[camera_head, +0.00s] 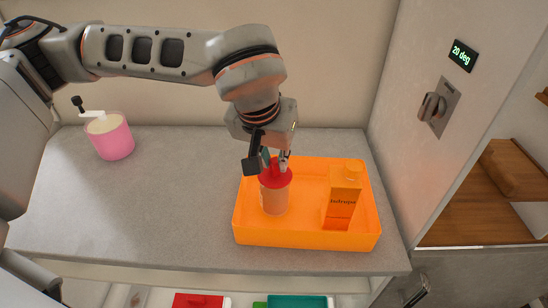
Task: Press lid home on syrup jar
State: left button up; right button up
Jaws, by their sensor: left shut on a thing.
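The syrup jar (274,201), a brownish-pink cylinder with a pale patch on its side, stands upright in the left part of an orange tray (305,240). The red lid (277,177) is at the jar's mouth; I cannot tell whether it is fully seated or slightly above the rim. My left gripper (275,163) comes down from above and is shut on the top of the lid. Its fingers hide part of the lid. My right gripper is not in view.
An orange carton (343,198) stands in the tray, right of the jar. A pink pot (110,139) with a white-and-black crank sits at the back left of the grey counter (150,205). The counter between is clear. A wall panel (437,108) rises at the right.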

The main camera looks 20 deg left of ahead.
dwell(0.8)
pick_arm(q)
jog(key=o, duration=1)
jog(key=o, duration=0.5)
jog(key=shift+r, duration=0.1)
jog(key=shift+r+p, duration=2.1)
jog(key=shift+r, duration=1.35)
jog(key=shift+c, duration=0.6)
